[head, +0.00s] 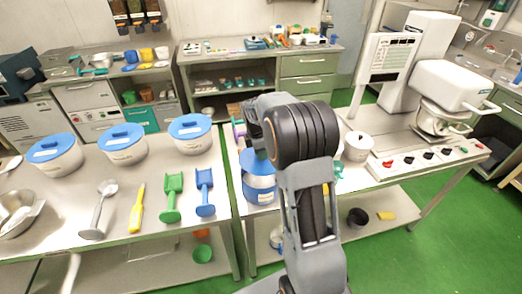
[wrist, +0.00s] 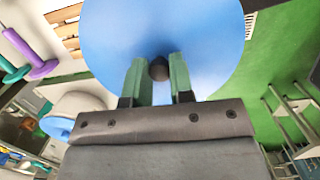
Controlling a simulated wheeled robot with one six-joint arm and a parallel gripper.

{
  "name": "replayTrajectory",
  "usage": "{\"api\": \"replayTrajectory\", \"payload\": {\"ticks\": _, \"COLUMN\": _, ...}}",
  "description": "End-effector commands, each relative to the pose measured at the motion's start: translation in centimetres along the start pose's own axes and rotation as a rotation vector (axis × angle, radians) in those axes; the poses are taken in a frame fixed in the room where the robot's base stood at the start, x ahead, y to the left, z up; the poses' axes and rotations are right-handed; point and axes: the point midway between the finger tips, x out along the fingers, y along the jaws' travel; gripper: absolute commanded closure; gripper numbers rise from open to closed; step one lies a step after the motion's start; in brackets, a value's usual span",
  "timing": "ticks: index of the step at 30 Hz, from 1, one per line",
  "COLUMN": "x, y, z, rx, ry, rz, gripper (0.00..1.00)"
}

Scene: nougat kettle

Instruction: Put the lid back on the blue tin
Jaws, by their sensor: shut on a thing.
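In the wrist view my gripper (wrist: 158,72) is shut on the dark knob of a large round blue lid (wrist: 205,30). The lid fills the top middle of that view and hides what lies behind it. In the head view the blue tin (head: 258,190), with a pale band, stands at the left end of the right-hand table. The blue lid (head: 256,162) shows over the tin's top, partly behind my arm. My gripper's fingers are hidden by the arm there. I cannot tell whether the lid touches the tin's rim.
Several white tubs with blue lids (head: 123,137) stand on the left table. A green scoop (head: 172,197), a blue scoop (head: 205,192) and a yellow tool (head: 137,208) lie before them. Right of my arm are a small white pot (head: 358,146) and a white mixer (head: 455,85).

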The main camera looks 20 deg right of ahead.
Motion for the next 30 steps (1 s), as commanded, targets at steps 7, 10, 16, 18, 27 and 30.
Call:
{"api": "replayTrajectory", "payload": {"ticks": 7, "x": 1.9, "y": 0.0, "z": -0.5, "rx": -0.004, "ry": 0.0, "rz": 0.0, "gripper": 1.0}}
{"api": "replayTrajectory", "payload": {"ticks": 10, "x": 2.9, "y": 0.0, "z": -0.6, "rx": -0.003, "ry": 0.0, "rz": 0.0, "gripper": 1.0}}
{"api": "replayTrajectory", "payload": {"ticks": 16, "x": 4.8, "y": 0.0, "z": -0.8, "rx": -0.001, "ry": 0.0, "rz": -0.001, "gripper": 1.0}}
{"api": "replayTrajectory", "payload": {"ticks": 18, "x": 5.2, "y": 0.0, "z": -0.8, "rx": 0.0, "ry": 0.0, "rz": -0.002, "gripper": 1.0}}
{"api": "replayTrajectory", "payload": {"ticks": 27, "x": 6.2, "y": 0.0, "z": -0.9, "rx": 0.001, "ry": 0.0, "rz": -0.001, "gripper": 1.0}}
{"api": "replayTrajectory", "payload": {"ticks": 30, "x": 6.2, "y": 0.0, "z": -0.9, "rx": 0.001, "ry": 0.0, "rz": -0.001, "gripper": 1.0}}
